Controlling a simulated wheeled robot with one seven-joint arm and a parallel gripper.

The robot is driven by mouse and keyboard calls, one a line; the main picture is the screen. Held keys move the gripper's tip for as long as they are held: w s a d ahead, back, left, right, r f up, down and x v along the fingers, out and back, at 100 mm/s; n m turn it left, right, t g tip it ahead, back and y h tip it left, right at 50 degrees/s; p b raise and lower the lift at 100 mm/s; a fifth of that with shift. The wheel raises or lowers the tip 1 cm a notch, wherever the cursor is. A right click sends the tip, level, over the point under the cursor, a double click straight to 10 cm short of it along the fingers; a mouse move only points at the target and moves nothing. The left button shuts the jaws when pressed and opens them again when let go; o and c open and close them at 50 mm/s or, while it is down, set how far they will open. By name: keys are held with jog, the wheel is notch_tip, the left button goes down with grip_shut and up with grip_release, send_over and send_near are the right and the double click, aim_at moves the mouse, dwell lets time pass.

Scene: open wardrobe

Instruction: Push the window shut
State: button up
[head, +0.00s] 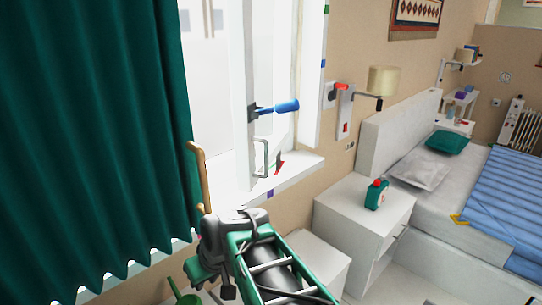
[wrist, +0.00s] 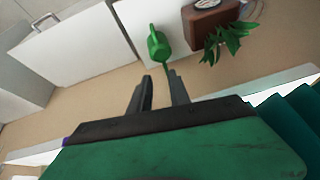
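The window's white sash (head: 243,90) stands swung open into the room in the head view, edge-on to me, with bright panes beside it. A blue lever handle (head: 284,107) sticks out to its right, and a grey bar handle (head: 262,157) shows lower down. My gripper's fingers show in the wrist view, spread apart with nothing between them (wrist: 162,88). My green and grey arm is below the window in the head view, apart from the sash; the fingertips cannot be made out there. The window is out of the wrist view.
A dark green curtain (head: 90,130) hangs left of the window, with a wooden rod (head: 198,175) at its edge. A lamp (head: 383,80), white nightstand (head: 365,215) and bed (head: 500,190) are right. The wrist view shows a green watering can (wrist: 156,44) and potted plant (wrist: 212,14).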

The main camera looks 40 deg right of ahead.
jog(key=w+d+r+t, duration=0.4)
jog(key=d, duration=0.5)
jog(key=w+d+r+t, duration=0.4)
jog(key=d, duration=0.5)
jog(key=s+d+r+t+h, duration=0.2)
jog(key=s+d+r+t, duration=0.3)
jog(key=d+r, duration=0.5)
jog(key=p, duration=0.2)
send_over(266, 175)
jog(key=shift+w+d+r, duration=0.1)
jog(key=shift+w+d, duration=0.2)
jog(key=shift+w, duration=0.05)
jog(key=shift+c, duration=0.2)
grip_shut()
